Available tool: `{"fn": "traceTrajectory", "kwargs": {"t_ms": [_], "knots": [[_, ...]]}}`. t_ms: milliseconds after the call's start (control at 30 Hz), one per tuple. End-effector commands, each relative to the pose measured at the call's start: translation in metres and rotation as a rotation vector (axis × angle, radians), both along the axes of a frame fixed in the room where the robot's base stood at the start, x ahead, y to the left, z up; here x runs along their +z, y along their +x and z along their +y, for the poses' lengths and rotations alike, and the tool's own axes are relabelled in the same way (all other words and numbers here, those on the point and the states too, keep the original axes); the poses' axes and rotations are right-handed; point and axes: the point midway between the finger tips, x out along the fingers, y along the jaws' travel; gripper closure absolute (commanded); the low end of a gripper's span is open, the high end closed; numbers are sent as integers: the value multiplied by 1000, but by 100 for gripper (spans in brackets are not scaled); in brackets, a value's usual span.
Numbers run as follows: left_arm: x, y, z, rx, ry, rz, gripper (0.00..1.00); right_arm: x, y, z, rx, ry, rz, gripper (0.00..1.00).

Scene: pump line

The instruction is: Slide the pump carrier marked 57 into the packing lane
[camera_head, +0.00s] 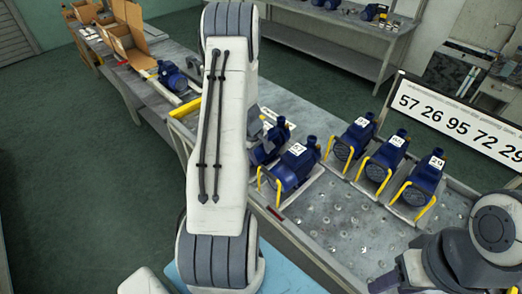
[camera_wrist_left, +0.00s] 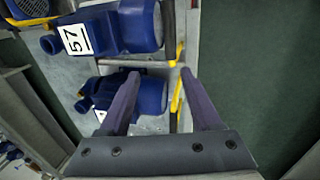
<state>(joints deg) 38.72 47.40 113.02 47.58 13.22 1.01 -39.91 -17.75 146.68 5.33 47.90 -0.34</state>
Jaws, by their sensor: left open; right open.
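The pump carrier marked 57 (camera_head: 290,170) holds a blue pump with a white label and a yellow front handle. It stands at the near left of the pump group, and its label shows at the top of the left wrist view (camera_wrist_left: 75,38). A second blue pump (camera_head: 266,150) stands close on its left, below it in the wrist view (camera_wrist_left: 152,94). My left gripper (camera_wrist_left: 160,75) is open and empty, its fingers either side of this second pump's handle end as pictured. Contact cannot be told. My left arm hides the gripper in the head view.
Three more labelled pumps (camera_head: 385,163) stand in a row to the right. A sign (camera_head: 455,120) lists several numbers behind them. The perforated metal top (camera_head: 340,220) in front is clear. A yellow edge (camera_head: 186,108) and a bench with open boxes (camera_head: 130,35) lie left.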

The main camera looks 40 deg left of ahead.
Motion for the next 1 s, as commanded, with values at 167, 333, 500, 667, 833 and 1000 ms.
{"fn": "traceTrajectory", "kwargs": {"t_ms": [167,333,500,667,833,1000], "knots": [[-5,-1,-27,-6,1,0,35,-19,0,0,1,0,0,50],[-5,-4,-62,-9,1,0,35,-34,0,0,3,0,0,50],[-41,-9,-58,-4,0,0,35,-71,0,0,-1,0,0,50],[-60,-10,-59,-6,0,0,35,-90,0,0,-5,0,0,50],[-72,-5,-58,-6,1,0,35,-98,0,0,-7,0,1,50],[-74,-4,-59,-6,1,0,35,-99,0,0,-8,0,1,50]]}}
